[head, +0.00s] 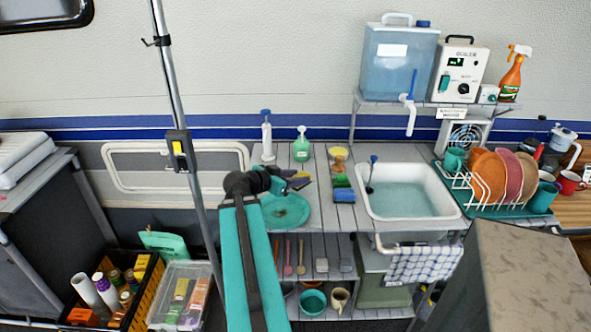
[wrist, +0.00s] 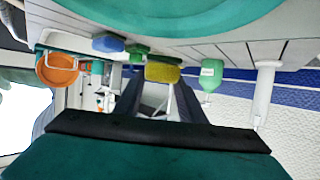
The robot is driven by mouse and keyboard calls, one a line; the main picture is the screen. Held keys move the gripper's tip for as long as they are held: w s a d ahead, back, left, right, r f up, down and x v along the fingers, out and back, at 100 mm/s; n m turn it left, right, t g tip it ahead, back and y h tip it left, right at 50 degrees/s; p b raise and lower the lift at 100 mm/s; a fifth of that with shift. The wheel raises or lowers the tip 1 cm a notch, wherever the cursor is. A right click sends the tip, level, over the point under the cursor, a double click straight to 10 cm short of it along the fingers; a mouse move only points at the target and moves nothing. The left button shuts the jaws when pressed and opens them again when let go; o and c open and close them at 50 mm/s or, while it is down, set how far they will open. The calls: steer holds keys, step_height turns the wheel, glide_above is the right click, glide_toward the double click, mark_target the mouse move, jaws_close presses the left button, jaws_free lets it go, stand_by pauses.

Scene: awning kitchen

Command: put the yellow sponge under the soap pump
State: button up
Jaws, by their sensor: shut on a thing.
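My gripper (wrist: 160,84) is shut on the yellow sponge (wrist: 162,73), which sits between the fingertips in the wrist view. In the head view my gripper (head: 286,182) is above the counter, behind the teal plate, and the sponge shows only as a small patch. The green soap pump bottle (head: 301,145) with a white pump head stands upright at the back of the counter; it also shows in the wrist view (wrist: 210,76), apart from the sponge. A taller white pump bottle (head: 267,137) with a blue top stands to its left.
The teal plate (head: 285,221) lies on the counter under my arm. A green sponge (head: 341,181) and a blue sponge (head: 344,195) lie beside the sink (head: 407,191). Bare slats show around the pump bottles.

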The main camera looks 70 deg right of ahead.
steer(key=shift+d, duration=0.1)
stand_by(0.3)
steer(key=shift+w+d, duration=0.2)
steer(key=shift+d, duration=0.25)
steer(key=shift+w+d+f+p, duration=0.25)
steer(key=shift+w+d+p, duration=0.5)
steer(key=shift+d, duration=1.5)
steer(key=shift+w+d+f+p, duration=0.2)
steer(key=shift+w+d+p, duration=0.5)
steer(key=shift+d, duration=1.5)
steer(key=shift+w+d+f+p, duration=0.25)
steer(key=shift+w+d+p, duration=0.45)
steer(key=shift+d, duration=1.55)
steer(key=shift+s, duration=0.1)
steer(key=shift+d+p, duration=0.35)
steer(key=shift+d, duration=0.15)
steer(key=shift+a+f+p, duration=0.1)
steer(key=shift+f+p, duration=0.65)
steer(key=shift+f, duration=1.05)
steer(key=shift+f, duration=0.1)
steer(key=o, duration=1)
